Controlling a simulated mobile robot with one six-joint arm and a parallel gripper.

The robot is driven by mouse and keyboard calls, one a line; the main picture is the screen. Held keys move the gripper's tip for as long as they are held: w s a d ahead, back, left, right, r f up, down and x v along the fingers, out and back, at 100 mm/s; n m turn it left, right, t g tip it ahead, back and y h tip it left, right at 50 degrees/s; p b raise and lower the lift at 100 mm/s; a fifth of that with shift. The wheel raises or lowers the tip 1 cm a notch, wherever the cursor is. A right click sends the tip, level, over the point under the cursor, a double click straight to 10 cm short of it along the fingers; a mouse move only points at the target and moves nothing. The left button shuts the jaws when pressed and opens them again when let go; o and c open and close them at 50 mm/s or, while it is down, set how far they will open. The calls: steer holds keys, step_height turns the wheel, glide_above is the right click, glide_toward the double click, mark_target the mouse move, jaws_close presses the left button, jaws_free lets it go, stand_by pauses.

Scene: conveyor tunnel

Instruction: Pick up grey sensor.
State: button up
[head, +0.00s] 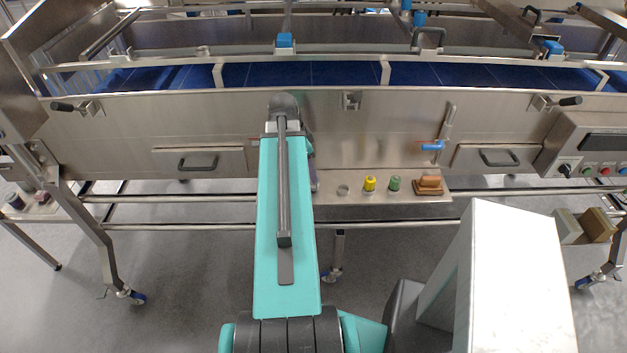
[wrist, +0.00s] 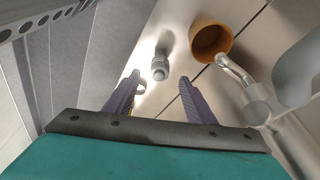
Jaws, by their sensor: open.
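A small grey cylindrical piece, looking like the grey sensor (wrist: 160,66), stands on a pale metal surface in the wrist view, just beyond and between my fingertips. My gripper (wrist: 160,80) is open, its two purple-grey fingers apart with nothing held between them. In the head view my teal arm reaches to the conveyor's front and hides most of the gripper. A small grey round piece (head: 343,190) sits on the low metal shelf just right of the arm; I cannot tell for sure that it is the same one.
An orange round cup-like part (wrist: 210,40) and a pale pipe (wrist: 235,70) lie right of the grey piece. On the shelf (head: 350,200) are a yellow part (head: 370,184), a green part (head: 395,184) and a brown block (head: 429,185). A blue-handled valve (head: 433,146) hangs above.

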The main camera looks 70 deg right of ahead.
steer(key=shift+f, duration=0.15)
stand_by(0.3)
steer(key=shift+p+x, duration=1.1)
steer(key=shift+x, duration=0.15)
steer(key=shift+p+x, duration=0.4)
steer(key=shift+x, duration=0.8)
steer(key=shift+d, duration=0.15)
steer(key=shift+c, duration=0.3)
steer(key=c, duration=1.2)
jaws_close()
steer(key=shift+r, duration=0.25)
